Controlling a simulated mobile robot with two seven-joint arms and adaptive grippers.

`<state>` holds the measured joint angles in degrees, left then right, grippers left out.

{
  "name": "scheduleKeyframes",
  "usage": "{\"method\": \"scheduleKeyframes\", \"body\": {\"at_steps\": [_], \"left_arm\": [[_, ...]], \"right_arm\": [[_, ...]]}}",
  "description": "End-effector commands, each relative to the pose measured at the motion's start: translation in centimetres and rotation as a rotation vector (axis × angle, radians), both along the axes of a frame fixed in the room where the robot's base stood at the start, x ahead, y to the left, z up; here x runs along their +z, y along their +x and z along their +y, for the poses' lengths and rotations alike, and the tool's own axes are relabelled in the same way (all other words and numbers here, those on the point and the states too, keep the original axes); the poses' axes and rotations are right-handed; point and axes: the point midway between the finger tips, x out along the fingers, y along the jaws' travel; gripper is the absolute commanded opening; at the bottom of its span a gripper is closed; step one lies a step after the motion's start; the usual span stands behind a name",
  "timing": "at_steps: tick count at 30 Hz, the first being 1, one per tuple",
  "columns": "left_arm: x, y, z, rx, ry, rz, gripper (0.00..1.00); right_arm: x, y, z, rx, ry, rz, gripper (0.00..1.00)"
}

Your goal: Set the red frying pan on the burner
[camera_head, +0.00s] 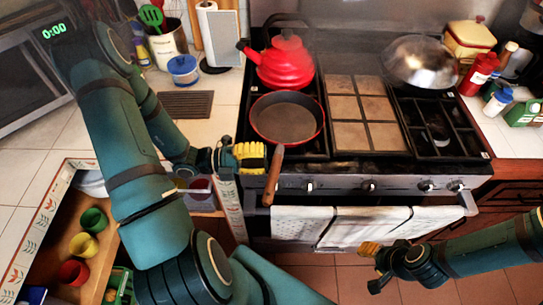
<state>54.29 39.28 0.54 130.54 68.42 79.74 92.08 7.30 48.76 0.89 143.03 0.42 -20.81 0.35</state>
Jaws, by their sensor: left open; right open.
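The red frying pan (286,117) has a dark inside and a brown wooden handle (272,177). It rests over the front left burner of the stove (322,155), and the handle points toward me past the stove's front edge. The burner under the pan is hidden. My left gripper (252,156), with yellow fingertips, is open just left of the handle, below the pan; I cannot tell whether it touches the handle. My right gripper (369,249) is open and empty, low in front of the stove, below the hanging towels.
A red kettle (286,64) stands directly behind the pan. A tiled plate (362,108) covers the middle of the stove, and a metal dome lid (420,62) is at the back right. Towels (350,226) hang on the front rail. An open drawer (85,245) with cups is at left.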

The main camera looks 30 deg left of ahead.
Motion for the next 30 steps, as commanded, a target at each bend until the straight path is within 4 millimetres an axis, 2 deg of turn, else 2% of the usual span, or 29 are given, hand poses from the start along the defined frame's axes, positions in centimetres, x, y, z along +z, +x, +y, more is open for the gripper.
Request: {"method": "scheduleKeyframes", "body": {"at_steps": [1, 6, 13, 18, 30], "left_arm": [[0.0, -0.6, 1.1, 0.005, 0.002, 0.001, 0.37], [-0.2, -2.6, 4.0, 0.003, 0.002, 0.0, 0.37], [-0.5, -4.4, 6.7, 0.002, 0.001, 0.0, 0.37], [-0.5, -4.9, 7.4, 0.0, 0.0, 0.0, 0.37], [-0.5, -4.9, 7.5, 0.0, 0.0, 0.0, 0.37]], "right_arm": [[0.2, 0.1, 0.0, 0.0, 0.0, -0.001, 0.47], [0.5, 0.2, 0.0, -0.002, 0.0, -0.003, 0.47], [0.6, 0.2, 0.0, -0.004, -0.001, -0.005, 0.47], [0.7, 0.2, 0.0, -0.004, -0.002, -0.006, 0.47], [0.6, 0.2, 0.0, -0.004, -0.001, -0.005, 0.47]]}}
